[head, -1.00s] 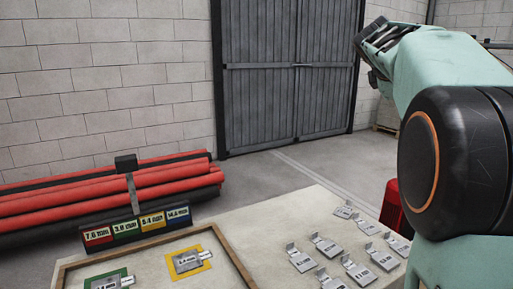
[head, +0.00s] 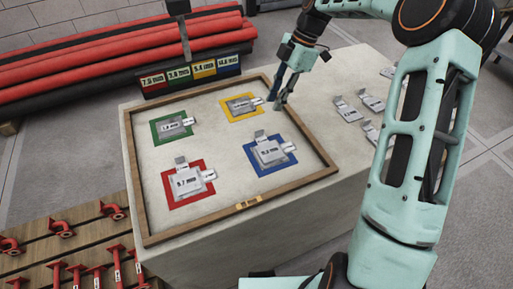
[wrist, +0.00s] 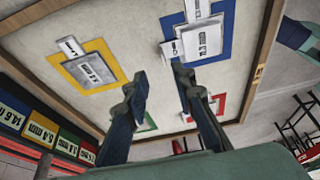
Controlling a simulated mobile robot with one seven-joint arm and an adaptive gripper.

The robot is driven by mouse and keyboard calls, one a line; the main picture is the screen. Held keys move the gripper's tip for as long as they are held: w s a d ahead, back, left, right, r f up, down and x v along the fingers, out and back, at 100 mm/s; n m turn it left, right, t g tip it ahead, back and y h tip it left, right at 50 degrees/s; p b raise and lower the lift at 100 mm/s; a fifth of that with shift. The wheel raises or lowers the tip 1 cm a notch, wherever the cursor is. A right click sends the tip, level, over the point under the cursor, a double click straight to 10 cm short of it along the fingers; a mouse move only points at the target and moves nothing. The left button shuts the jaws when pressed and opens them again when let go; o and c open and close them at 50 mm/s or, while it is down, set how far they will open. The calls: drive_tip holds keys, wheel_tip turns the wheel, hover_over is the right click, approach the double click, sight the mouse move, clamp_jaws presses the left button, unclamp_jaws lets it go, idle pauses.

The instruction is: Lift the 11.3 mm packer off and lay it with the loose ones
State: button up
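My gripper (head: 279,98) is open and empty above the tray's far right side, near the yellow and blue squares; its two spread fingers also show in the wrist view (wrist: 158,80). A packer with a label that looks like 11.3 mm (wrist: 208,40) lies on the blue square (wrist: 232,45). In the head view this grey packer (head: 268,152) sits on top of a stack on the blue square (head: 288,168), with an upright tab and a side tag. The gripper is apart from it. Loose grey packers (head: 348,109) lie on the table right of the tray, partly hidden by my arm.
The wooden-rimmed tray (head: 322,176) also holds packers on green (head: 158,138), yellow (head: 228,113) and red (head: 172,199) squares. A row of colored thickness signs (head: 192,76) stands behind it. Red pipes (head: 110,50) lie behind; red fittings (head: 110,262) lie at lower left.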

sight(267, 145)
drive_tip(key=x, duration=0.2)
drive_tip(key=b+x, duration=0.1)
drive_tip(key=x, duration=0.2)
drive_tip(key=shift+s+a, duration=0.25)
drive_tip(key=shift+a, duration=0.2)
drive_tip(key=b+x, duration=0.1)
drive_tip(key=x, duration=0.4)
drive_tip(key=shift+s+a+f, duration=0.15)
drive_tip(key=shift+a+f, duration=0.05)
drive_tip(key=shift+f, duration=0.1)
clamp_jaws()
